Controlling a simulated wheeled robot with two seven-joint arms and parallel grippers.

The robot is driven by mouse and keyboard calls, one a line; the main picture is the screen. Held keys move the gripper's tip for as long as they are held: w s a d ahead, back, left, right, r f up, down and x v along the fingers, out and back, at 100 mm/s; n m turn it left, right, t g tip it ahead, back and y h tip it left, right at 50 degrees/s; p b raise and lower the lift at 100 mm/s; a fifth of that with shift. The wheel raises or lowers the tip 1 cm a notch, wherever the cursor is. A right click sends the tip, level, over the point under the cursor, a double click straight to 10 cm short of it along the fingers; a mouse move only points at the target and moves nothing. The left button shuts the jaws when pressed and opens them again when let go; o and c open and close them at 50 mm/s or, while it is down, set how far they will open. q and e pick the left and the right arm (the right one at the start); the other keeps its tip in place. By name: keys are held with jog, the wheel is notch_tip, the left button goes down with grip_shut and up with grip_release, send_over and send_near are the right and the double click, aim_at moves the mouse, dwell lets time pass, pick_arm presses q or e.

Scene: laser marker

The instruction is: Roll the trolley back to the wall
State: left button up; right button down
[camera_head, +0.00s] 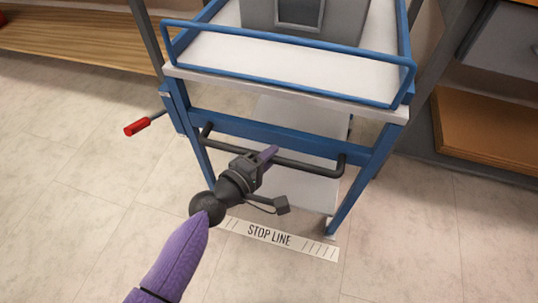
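The trolley (385,107) has a blue frame, a white top with blue rails and a white lower shelf. A grey machine (335,30) with a dark window stands on its top. A dark handle bar (312,166) runs across the near side. A lever with a red grip (137,127) sticks out at the left. My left gripper (266,158) is at the middle of the bar, one purple finger against or over it. The other finger is hidden, so I cannot tell if it is shut on the bar. My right gripper is out of view.
A white floor strip marked STOP LINE (270,237) lies just in front of the trolley, near its right front leg. A wooden shelf (80,40) is at the left and a bench with a wooden shelf (490,133) at the right. The near floor is clear.

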pick_arm(q)
grip_shut()
dwell(1.0)
